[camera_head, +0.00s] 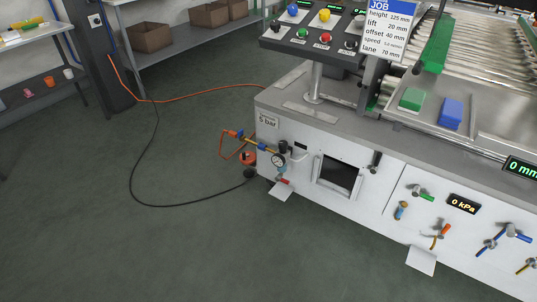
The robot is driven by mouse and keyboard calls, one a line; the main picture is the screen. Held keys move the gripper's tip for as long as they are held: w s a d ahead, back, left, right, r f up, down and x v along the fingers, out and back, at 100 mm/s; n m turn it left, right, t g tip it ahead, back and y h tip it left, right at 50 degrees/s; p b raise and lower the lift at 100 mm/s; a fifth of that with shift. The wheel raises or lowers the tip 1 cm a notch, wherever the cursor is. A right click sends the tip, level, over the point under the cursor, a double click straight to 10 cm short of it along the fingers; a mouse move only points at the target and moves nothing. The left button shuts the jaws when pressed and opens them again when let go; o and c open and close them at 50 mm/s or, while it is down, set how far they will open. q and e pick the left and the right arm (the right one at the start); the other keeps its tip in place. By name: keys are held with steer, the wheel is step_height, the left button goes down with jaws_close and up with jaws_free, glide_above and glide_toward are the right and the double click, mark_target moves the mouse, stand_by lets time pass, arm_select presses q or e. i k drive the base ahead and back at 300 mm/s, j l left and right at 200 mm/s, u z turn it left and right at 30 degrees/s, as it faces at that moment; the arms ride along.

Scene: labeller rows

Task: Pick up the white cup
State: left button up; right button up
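A small white cup (68,73) stands on the lower shelf of the rack at the far left, close to its right end. An orange cup (50,82) stands just left of it, and a small pink object (28,93) lies further left on the same shelf. Neither of my grippers shows in the head view.
A large grey machine (330,122) with a control panel (318,38), valves and a gauge fills the right side. An orange hose (190,96) and a black cable (140,190) cross the green floor (120,250). A shelf with brown bins (150,36) stands behind. The left floor is mostly clear.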

mark_target(68, 73)
steer(key=u, duration=1.35)
